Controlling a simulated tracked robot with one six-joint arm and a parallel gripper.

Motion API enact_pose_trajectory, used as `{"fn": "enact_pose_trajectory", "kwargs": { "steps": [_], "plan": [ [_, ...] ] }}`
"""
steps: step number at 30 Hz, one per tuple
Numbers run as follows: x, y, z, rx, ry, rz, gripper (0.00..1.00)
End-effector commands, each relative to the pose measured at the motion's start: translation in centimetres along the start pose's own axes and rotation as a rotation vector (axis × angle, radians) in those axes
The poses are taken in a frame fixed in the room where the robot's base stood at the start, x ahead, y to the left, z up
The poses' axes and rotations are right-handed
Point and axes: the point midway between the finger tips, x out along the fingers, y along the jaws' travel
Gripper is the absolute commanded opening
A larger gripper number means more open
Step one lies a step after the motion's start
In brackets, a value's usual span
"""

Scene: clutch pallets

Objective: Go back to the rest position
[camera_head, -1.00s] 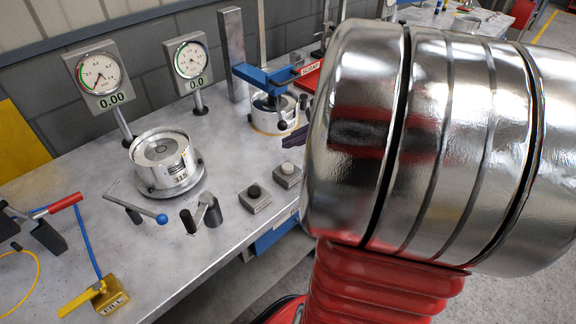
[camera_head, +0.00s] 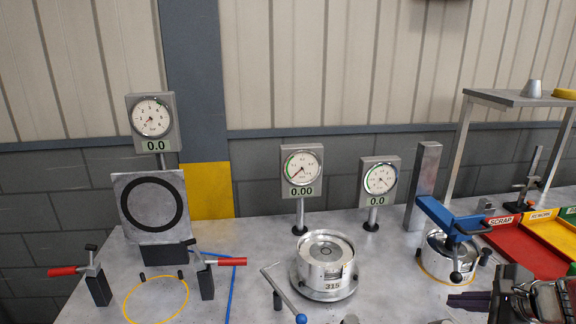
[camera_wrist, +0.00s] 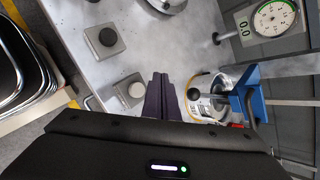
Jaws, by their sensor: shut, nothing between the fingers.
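My gripper (camera_head: 458,300) shows at the lower right of the head view, its dark purple fingers pointing left over the grey bench. In the wrist view my gripper (camera_wrist: 159,78) has its two fingers together and empty. The fingers appear in front of the bench top, between a pedestal with a pale button (camera_wrist: 130,90) and the blue clamp (camera_wrist: 247,92). The blue clamp (camera_head: 447,218) stands over a metal cylinder (camera_head: 440,258) behind the gripper in the head view. How high the fingers are above the bench I cannot tell.
A round metal part marked 315 (camera_head: 325,265) sits mid-bench, with a blue-knobbed lever (camera_head: 284,293) beside it. Dial gauges (camera_head: 302,170) stand behind. Red (camera_head: 520,250) and yellow (camera_head: 548,236) trays lie right. A black-ringed plate (camera_head: 151,205) stands left between red-handled clamps.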

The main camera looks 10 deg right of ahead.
Motion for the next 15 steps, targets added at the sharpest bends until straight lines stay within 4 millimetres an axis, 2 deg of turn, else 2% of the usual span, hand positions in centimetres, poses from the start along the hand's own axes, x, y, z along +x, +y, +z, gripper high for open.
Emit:
{"fn": "enact_pose_trajectory", "kwargs": {
  "steps": [5, 9, 15],
  "plan": [
    [0.7, 1.8, 4.0, -0.186, -0.003, 0.073, 0.0],
    [1.1, 4.0, 7.6, -0.391, -0.004, 0.146, 0.0],
    [1.0, 7.3, 11.8, -0.691, -0.007, 0.237, 0.0]
  ]
}}
